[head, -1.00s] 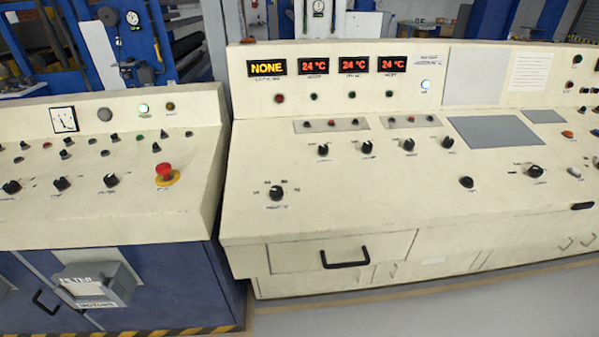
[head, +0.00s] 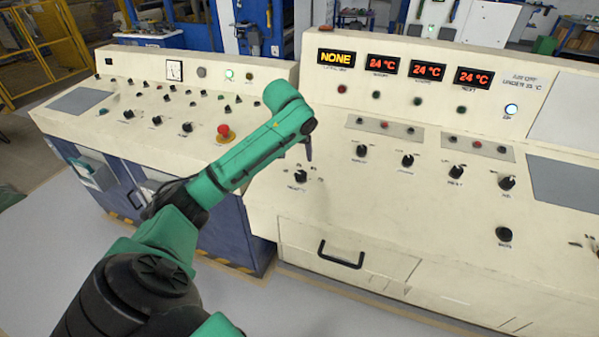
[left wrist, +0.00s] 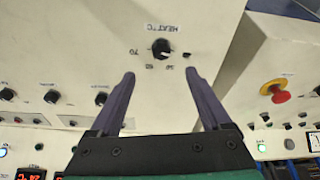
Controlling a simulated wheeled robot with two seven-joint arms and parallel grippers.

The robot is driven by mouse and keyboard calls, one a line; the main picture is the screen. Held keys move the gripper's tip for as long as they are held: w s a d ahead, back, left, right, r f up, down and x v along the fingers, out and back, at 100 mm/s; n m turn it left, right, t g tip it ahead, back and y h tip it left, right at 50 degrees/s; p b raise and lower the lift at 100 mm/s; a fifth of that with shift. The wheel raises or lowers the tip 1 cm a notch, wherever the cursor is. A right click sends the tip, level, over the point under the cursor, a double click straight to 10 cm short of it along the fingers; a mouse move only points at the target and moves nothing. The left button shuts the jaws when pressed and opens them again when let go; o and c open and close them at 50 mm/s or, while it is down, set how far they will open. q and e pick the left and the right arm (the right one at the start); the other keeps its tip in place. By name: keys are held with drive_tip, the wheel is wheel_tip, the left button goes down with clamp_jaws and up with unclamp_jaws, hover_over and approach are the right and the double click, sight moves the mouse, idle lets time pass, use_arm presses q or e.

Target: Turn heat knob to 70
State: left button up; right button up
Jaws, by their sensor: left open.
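The heat knob (left wrist: 161,48) is a small black dial on the cream panel. In the left wrist view its label and numbers, 70 among them, appear upside down around it. I cannot clearly read its setting. In the head view the heat knob (head: 300,176) is at the lower left of the large console. My left gripper (left wrist: 160,73) is open and empty, its two dark fingers apart, with the knob ahead between their tips. In the head view the left gripper (head: 308,150) hangs above the panel just behind the knob, mostly hidden by my arm. My right gripper is not visible.
Other black knobs (head: 407,160) stand in a row to the right. A red emergency button (head: 224,132) is on the left console. Displays (head: 382,65) read 24 °C, and another (head: 336,58) reads NONE. A drawer handle (head: 340,256) is on the front.

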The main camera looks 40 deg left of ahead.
sight(300, 174)
use_arm(q)
drive_tip(key=x, duration=0.7)
drive_tip(key=p+x, duration=0.1)
drive_tip(key=x, duration=0.6)
drive_tip(key=shift+w+a+r, duration=0.15)
drive_tip(key=shift+w+a, duration=0.05)
clamp_jaws()
